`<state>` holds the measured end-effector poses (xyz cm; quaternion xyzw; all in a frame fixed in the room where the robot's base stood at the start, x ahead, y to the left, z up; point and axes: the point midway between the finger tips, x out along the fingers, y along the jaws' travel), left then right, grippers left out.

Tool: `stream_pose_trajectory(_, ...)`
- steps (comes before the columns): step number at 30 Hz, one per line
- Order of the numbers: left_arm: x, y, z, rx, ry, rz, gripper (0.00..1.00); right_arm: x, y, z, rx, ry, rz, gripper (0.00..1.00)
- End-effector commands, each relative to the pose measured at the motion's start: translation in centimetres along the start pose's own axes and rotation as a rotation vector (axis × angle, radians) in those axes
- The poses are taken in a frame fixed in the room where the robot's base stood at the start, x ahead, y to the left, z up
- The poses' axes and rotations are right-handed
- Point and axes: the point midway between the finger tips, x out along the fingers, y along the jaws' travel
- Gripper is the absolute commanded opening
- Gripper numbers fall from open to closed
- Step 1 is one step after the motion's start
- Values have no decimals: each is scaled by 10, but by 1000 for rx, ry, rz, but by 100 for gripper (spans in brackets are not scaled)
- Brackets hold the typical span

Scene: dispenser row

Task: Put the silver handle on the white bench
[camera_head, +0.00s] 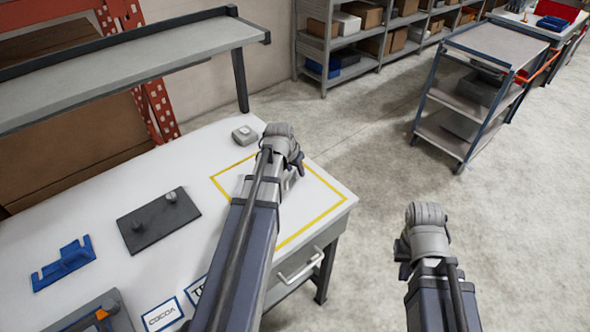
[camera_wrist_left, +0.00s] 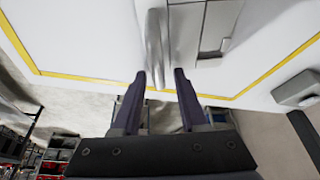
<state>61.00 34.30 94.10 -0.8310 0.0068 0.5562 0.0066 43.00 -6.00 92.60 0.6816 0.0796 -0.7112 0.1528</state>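A silver handle (camera_wrist_left: 157,42) shows in the left wrist view, beside a pale grey block (camera_wrist_left: 200,28) with a dark recess. Both are over the yellow-taped area of the white bench (camera_head: 150,285). My left gripper (camera_wrist_left: 161,78) is open, its two dark fingers on either side of the handle's near end, with a gap visible. Whether the handle touches the bench I cannot tell. In the head view my left gripper (camera_head: 297,168) is mostly hidden behind its wrist, and the handle is hidden too. My right gripper (camera_head: 402,262) hangs off the bench, its fingers mostly hidden.
A small grey box (camera_head: 244,135) sits at the bench's back. A dark plate (camera_head: 150,228) with knobs, a blue holder (camera_head: 62,264) and a COCOA label (camera_head: 162,315) lie left of my arm. A raised shelf (camera_head: 130,65) overhangs the back. A cart (camera_head: 480,90) stands beyond open floor.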

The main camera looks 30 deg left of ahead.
Motion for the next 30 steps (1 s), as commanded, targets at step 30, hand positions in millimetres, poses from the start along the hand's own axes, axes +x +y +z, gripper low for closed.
stream_pose_trajectory(30,-87,1,-3,0,0,0,46,-81,8,5,-1,0,0,0)
